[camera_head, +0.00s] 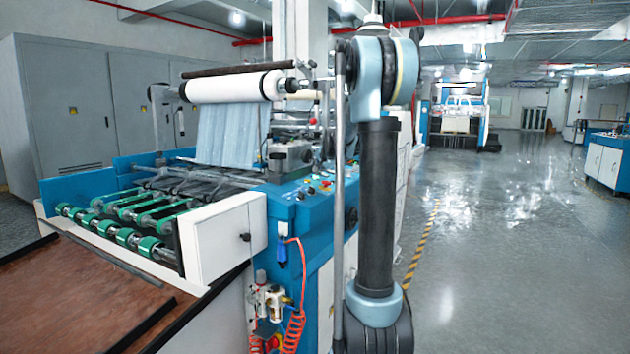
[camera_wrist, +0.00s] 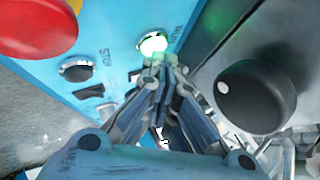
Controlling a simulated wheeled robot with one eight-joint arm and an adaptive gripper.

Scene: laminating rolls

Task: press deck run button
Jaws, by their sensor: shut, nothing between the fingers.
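The run button (camera_wrist: 153,44) glows bright white-green on the blue deck panel (camera_wrist: 112,28), beside the lettering "RUN" in the wrist view. My gripper (camera_wrist: 162,64) is shut and empty. Its fingertips are right at the near edge of the button and overlap its lower rim in the picture. I cannot tell whether they touch it. In the head view the blue deck panel (camera_head: 284,200) with small coloured buttons is left of my arm, and my gripper cannot be made out there.
A dark stop button (camera_wrist: 76,70) marked "STOP" and a large red button (camera_wrist: 38,24) lie left of the fingers. A black knob (camera_wrist: 256,96) stands close on the right. The laminating roll (camera_head: 232,87) is above the deck; open floor (camera_head: 490,250) is at right.

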